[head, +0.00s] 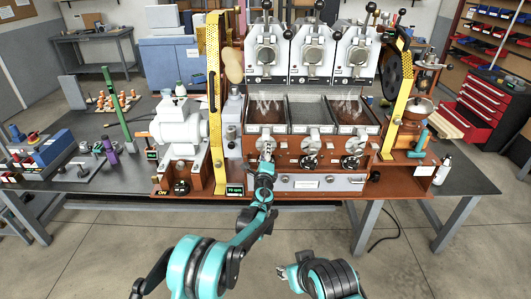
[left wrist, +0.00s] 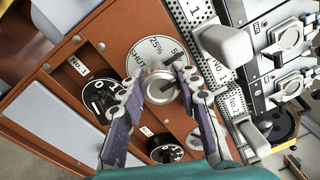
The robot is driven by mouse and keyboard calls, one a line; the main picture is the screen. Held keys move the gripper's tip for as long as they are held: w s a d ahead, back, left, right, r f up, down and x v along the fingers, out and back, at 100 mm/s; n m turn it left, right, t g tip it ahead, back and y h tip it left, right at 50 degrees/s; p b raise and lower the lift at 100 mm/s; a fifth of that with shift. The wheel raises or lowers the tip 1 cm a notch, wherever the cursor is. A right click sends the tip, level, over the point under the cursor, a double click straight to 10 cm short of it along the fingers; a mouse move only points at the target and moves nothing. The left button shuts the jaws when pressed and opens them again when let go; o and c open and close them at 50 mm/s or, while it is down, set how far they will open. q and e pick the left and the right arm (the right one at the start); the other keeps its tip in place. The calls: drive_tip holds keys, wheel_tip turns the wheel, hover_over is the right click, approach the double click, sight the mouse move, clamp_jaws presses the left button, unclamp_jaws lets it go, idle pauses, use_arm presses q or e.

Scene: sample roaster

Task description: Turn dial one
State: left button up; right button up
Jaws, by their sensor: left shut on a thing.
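The roaster (head: 300,178) has a brown front panel with a row of white dials and black dials. My left gripper (head: 267,148) is at the leftmost white dial. In the left wrist view its fingers (left wrist: 161,80) are shut on the silver knob (left wrist: 160,87) of the white dial (left wrist: 148,50), marked SHUT and 25%. The black dial labelled No.1 (left wrist: 97,96) sits beside the left finger, not held. A black dial labelled No.2 (left wrist: 166,150) lies below the knob. In the head view my left gripper hides the black No.1 dial. My right gripper (head: 288,271) is low and away from the panel; its jaws are unclear.
A drawer (head: 320,182) sits below the dials. Yellow uprights (head: 214,105) flank the machine. A white motor-like unit (head: 180,130) stands left, and a white bottle (head: 442,170) stands right on the table. The floor in front is clear apart from a cable.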

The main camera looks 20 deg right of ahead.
idle(0.5)
use_arm(q)
drive_tip(key=o, duration=1.2)
drive_tip(key=v, duration=1.2)
